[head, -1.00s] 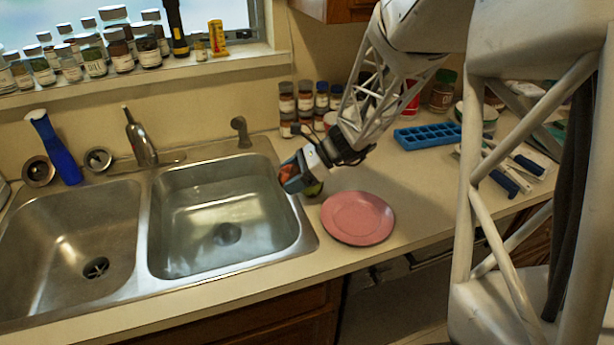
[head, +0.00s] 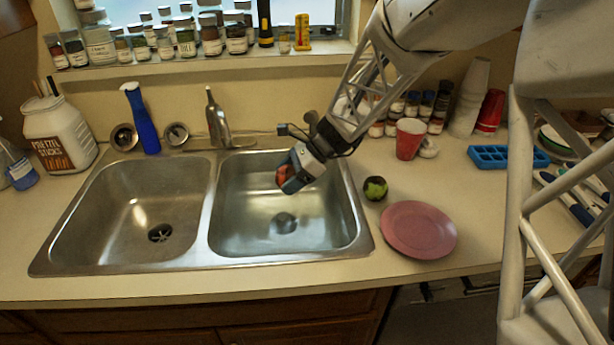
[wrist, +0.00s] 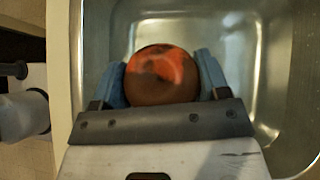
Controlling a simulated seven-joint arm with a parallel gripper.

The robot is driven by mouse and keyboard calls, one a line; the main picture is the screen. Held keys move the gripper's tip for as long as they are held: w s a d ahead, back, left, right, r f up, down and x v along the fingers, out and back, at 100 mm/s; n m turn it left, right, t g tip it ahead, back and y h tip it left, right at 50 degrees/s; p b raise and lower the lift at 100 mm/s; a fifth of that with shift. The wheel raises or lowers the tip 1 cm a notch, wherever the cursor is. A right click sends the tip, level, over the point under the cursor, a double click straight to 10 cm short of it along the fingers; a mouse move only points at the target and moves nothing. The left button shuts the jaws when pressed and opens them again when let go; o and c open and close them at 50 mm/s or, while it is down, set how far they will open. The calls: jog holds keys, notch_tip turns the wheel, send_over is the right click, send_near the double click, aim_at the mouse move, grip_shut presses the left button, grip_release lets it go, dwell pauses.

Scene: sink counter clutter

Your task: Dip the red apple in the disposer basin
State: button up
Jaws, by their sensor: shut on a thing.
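The red apple (head: 283,174) is held between the blue fingertips of my gripper (head: 289,179), above the right basin (head: 318,213) of the double sink. In the wrist view, the apple (wrist: 163,76) sits between both fingers, with the right basin's metal floor and walls behind it. The right basin looks to hold shallow water, with a round drain at its bottom. The left basin (head: 115,205) is empty and has a dark, cross-shaped drain opening (head: 160,233). I cannot tell for sure which basin is the disposer one.
A green and dark round fruit (head: 375,188) and a pink plate (head: 418,229) lie right of the sink. A faucet (head: 216,122) and blue bottle (head: 141,120) stand behind it. A red cup (head: 409,139) and blue tray (head: 507,157) are further right.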

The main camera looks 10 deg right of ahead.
jog(key=shift+a+n, duration=0.3)
jog(key=shift+a, duration=0.85)
jog(key=shift+f, duration=0.15)
jog(key=shift+f, duration=10.35)
jog(key=shift+s, duration=0.2)
jog(key=shift+s+d, duration=0.15)
jog(key=shift+s, duration=0.25)
jog(key=shift+w, duration=0.2)
jog(key=shift+w, duration=0.35)
jog(key=shift+s, duration=0.1)
